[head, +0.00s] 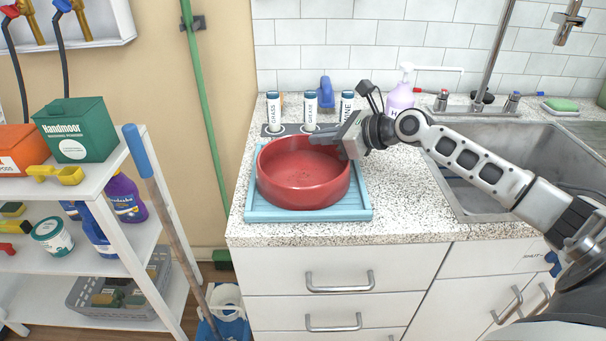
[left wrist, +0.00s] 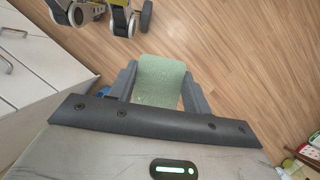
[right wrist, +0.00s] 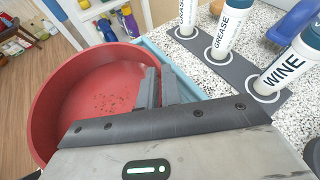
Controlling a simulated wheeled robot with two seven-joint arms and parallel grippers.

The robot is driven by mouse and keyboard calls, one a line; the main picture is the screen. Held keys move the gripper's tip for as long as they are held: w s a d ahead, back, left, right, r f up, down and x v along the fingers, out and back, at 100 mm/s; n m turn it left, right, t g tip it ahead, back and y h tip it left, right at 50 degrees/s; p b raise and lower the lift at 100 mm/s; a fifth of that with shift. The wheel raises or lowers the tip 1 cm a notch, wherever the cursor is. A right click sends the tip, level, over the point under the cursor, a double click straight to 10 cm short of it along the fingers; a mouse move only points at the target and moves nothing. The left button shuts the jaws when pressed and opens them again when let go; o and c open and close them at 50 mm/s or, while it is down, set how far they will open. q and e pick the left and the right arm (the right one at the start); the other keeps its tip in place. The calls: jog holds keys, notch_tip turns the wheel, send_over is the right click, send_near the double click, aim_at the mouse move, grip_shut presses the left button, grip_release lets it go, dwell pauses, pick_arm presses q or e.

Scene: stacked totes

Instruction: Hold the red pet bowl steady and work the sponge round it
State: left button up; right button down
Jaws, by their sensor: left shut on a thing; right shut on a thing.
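The red pet bowl (head: 285,182) sits upright on a light-blue tray (head: 262,214) on the counter. Dark specks lie on its inner floor, clearest in the right wrist view (right wrist: 92,100). My right gripper (head: 346,143) is shut on the bowl's right rim, its fingers on either side of the wall; the fingers also show in the right wrist view (right wrist: 161,88). My left gripper (left wrist: 161,92) is shut on a pale green sponge (left wrist: 161,70), held over the wooden floor and away from the bowl. My left gripper is outside the head view.
Behind the bowl, several labelled bottles, including GREASE (right wrist: 231,28) and WINE (right wrist: 290,66), stand on a dark strip (right wrist: 212,52). A soap pump (head: 400,96) and sink (head: 500,165) are at the right. A shelf (head: 100,180) and a blue-handled pole (head: 140,155) stand left.

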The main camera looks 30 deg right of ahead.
pick_arm(q)
jog(key=shift+w+a, duration=0.25)
jog(key=shift+a, duration=0.3)
jog(key=shift+s+a+f, duration=0.15)
jog(key=shift+s+a, duration=0.1)
jog(key=shift+a, duration=0.5)
jog(key=s, duration=0.2)
jog(key=s+d, duration=0.1)
jog(key=shift+s+d+f, duration=0.1)
jog(key=shift+s+f, duration=0.15)
jog(key=shift+f, duration=0.05)
jog(key=shift+r, duration=0.1)
